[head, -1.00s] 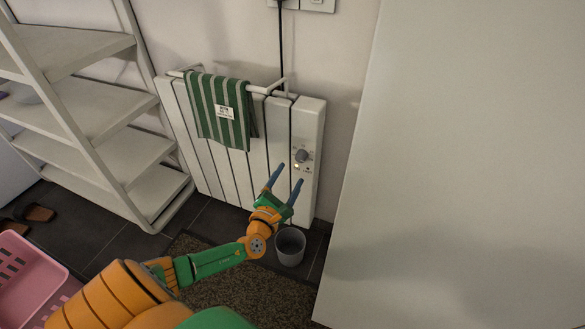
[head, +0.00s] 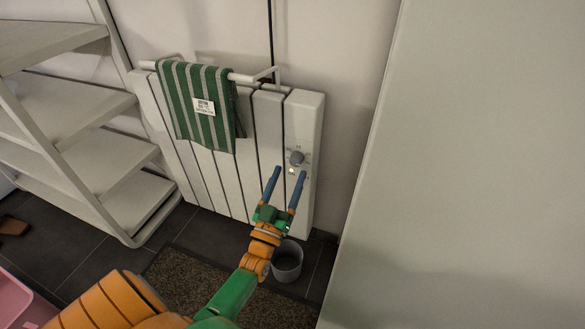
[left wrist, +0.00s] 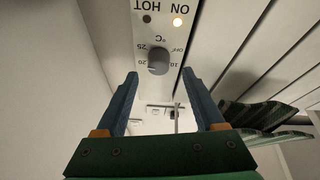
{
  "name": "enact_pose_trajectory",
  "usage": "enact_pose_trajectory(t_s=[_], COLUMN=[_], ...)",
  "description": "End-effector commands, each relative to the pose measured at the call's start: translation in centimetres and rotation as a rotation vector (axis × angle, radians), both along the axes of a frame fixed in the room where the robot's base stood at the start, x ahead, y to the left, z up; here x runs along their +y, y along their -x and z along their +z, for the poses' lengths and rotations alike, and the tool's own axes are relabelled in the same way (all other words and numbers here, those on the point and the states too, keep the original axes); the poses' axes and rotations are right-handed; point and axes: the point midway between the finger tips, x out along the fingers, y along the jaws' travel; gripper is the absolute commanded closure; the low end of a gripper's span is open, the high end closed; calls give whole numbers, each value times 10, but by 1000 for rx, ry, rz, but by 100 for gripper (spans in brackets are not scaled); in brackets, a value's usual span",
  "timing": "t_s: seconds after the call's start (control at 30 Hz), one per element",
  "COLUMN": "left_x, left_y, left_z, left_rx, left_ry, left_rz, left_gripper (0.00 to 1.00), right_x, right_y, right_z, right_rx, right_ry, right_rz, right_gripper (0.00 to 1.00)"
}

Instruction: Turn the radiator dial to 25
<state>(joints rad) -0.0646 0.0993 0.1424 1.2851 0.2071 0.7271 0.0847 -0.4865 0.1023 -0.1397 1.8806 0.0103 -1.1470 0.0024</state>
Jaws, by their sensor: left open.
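The white radiator (head: 269,130) stands against the wall. Its grey round dial (head: 297,158) is on the right-hand panel; the dial also shows in the left wrist view (left wrist: 158,61), upside down, with marks 10, 20, 25 and OFF around it. Which mark the dial points to I cannot tell. An ON light (left wrist: 177,22) glows beside a dark HOT light (left wrist: 147,19). My left gripper (head: 289,172) is open and empty, its blue fingers pointing up towards the dial from just below. In the left wrist view the fingers (left wrist: 162,82) stand apart on either side of the dial, not visibly touching it. My right gripper is not in view.
A striped green towel (head: 198,104) hangs on the radiator's rail. A grey bin (head: 287,262) stands on the floor below. White shelves (head: 75,115) stand at left, and a large pale panel (head: 470,170) fills the right. A pink basket (head: 15,300) is at lower left.

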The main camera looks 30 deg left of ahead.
Motion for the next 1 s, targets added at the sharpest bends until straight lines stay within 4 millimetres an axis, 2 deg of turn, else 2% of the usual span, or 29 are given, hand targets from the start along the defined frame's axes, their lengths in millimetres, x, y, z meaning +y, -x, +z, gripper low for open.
enact_pose_trajectory(t_s=[0.1, 0.2, 0.43, 0.47, 0.7, 0.73, 0.83, 1.0], left_x=[4, 6, 7, 6, 6, 6, 7, 9], left_y=[-19, -28, -30, -30, -30, -30, -30, -29], left_z=[7, 11, 12, 12, 12, 12, 13, 15], left_rx=[-1, 1, 4, 4, 4, 5, 10, 88], left_ry=[-3, -3, -6, -6, -7, -6, -30, -346], left_rz=[-1, -1, -2, -2, -2, -2, -2, -2], left_gripper=[30, 30, 30, 32, 97, 100, 100, 100], right_x=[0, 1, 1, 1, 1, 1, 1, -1], right_y=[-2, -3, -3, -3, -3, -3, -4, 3], right_z=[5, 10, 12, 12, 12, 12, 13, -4], right_rx=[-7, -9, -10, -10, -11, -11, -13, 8], right_ry=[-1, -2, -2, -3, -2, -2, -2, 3], right_rz=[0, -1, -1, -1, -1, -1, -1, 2], right_gripper=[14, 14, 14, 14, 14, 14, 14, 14])
